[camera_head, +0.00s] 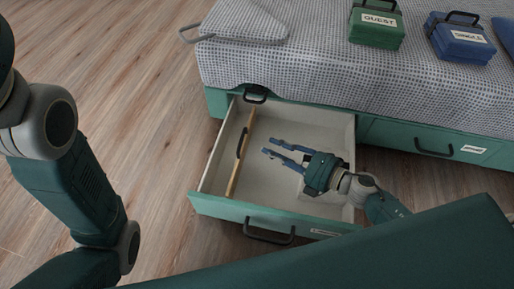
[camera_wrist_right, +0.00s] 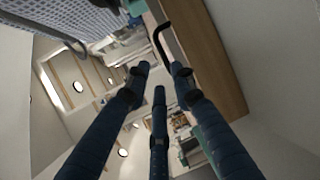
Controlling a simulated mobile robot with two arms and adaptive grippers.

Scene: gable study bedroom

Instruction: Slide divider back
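A closed green drawer (camera_head: 400,135) is at right. The wooden floor (camera_head: 110,110) at left is clear.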

